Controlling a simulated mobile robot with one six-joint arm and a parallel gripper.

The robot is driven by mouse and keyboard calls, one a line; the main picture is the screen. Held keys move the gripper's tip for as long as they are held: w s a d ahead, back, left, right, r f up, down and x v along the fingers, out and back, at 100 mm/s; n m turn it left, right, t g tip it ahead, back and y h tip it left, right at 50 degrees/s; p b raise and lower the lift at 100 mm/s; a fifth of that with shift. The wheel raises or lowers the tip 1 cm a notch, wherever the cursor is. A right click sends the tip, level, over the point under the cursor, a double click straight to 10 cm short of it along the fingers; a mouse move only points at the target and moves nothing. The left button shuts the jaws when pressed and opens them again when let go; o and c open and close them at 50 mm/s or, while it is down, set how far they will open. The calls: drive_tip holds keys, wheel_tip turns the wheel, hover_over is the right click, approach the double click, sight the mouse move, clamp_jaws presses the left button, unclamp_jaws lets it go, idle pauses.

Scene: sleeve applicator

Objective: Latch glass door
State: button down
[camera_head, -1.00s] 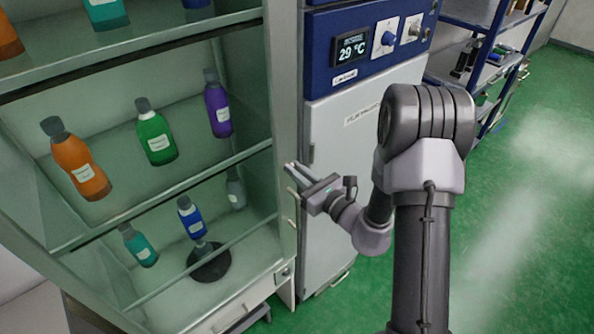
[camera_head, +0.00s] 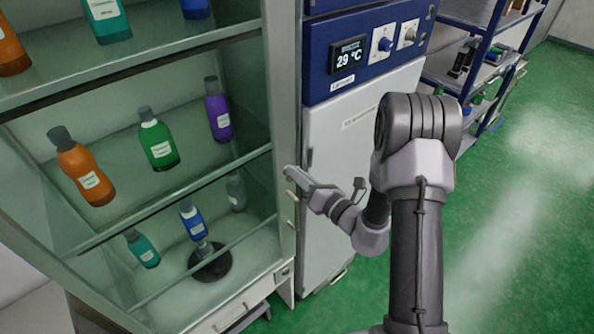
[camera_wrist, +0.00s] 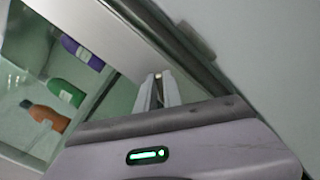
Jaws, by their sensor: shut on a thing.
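The glass-fronted cabinet stands at the left in the head view, with its pale right-hand frame (camera_head: 284,118) running upright. I cannot tell whether its glass door is fully closed. My gripper (camera_head: 290,173) is at this frame, about halfway up, with its fingers pointing left. In the wrist view my gripper (camera_wrist: 158,85) has its fingers close together on a small pale piece, which looks like the latch (camera_wrist: 158,74). The fingers hide most of it. Small pale tabs (camera_head: 291,224) show on the frame below my gripper in the head view.
Bottles stand on the cabinet shelves, among them a green one (camera_head: 158,146) and an orange one (camera_head: 85,170). A blue-and-white unit (camera_head: 335,150) reading 29 °C stands right beside the cabinet. A blue rack (camera_head: 480,60) is behind. Green floor (camera_head: 520,240) is clear at right.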

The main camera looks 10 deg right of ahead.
drive_tip(key=shift+w+d+f+m+p, duration=0.15)
drive_tip(key=shift+m+p, duration=0.6)
drive_tip(key=shift+m, duration=1)
drive_tip(key=shift+s+f+m+p, duration=0.15)
drive_tip(key=shift+m+p, duration=0.55)
drive_tip(key=shift+m, duration=1.1)
drive_tip(key=shift+w+d+f+m+p, duration=0.15)
drive_tip(key=shift+m+p, duration=0.6)
drive_tip(key=shift+m, duration=1)
drive_tip(key=c, duration=1.5)
unclamp_jaws()
drive_tip(key=b+v, duration=0.2)
drive_tip(key=v, duration=1.5)
drive_tip(key=shift+d+b, duration=0.1)
drive_tip(key=shift+b, duration=0.3)
